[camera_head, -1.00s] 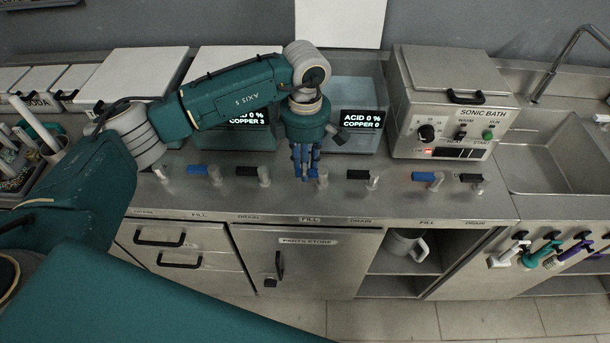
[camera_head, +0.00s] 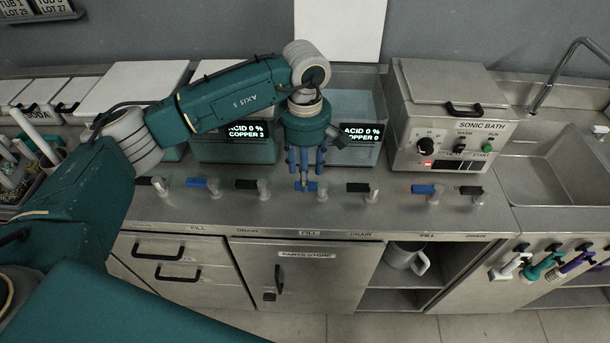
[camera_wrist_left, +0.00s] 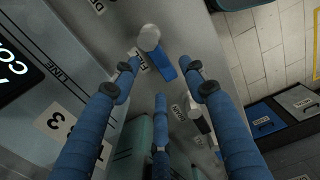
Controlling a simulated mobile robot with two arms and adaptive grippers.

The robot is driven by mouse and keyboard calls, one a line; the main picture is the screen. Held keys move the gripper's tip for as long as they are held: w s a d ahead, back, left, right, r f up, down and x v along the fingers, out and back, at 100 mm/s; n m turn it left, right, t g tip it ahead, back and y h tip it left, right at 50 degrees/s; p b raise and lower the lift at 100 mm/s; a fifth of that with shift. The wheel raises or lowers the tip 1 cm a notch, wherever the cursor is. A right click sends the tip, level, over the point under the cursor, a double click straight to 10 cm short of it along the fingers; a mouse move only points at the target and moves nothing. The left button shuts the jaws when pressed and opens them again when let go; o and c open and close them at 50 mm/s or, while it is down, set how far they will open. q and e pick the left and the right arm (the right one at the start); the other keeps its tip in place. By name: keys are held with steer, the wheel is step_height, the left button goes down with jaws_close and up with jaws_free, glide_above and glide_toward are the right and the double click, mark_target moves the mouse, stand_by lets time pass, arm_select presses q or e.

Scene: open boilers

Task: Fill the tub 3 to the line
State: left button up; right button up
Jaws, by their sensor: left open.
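Tub 3 (camera_head: 356,108) is the clear tub at the back, left of the sonic bath, with a display reading ACID 0 % COPPER 0. Pale bluish contents show inside; my arm covers part of it. In the left wrist view its wall carries a LINE mark (camera_wrist_left: 68,82) and a "3" label (camera_wrist_left: 62,124). The liquid level against the line cannot be told. Its blue fill handle (camera_wrist_left: 164,68) with a metal knob sits by the FILL label. My left gripper (camera_head: 306,184) is open, fingers pointing down around the handle; contact is unclear. My right gripper is out of view.
A black drain handle (camera_head: 357,187) stands right of the fill handle. Other blue and black handles line the counter edge. Another tub (camera_head: 235,150), reading COPPER 3, is to the left. The sonic bath (camera_head: 450,125) and sink (camera_head: 565,165) are to the right.

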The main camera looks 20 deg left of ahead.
arm_select(q)
step_height(320, 180, up, 10)
steer(key=shift+f, duration=0.25)
stand_by(0.6)
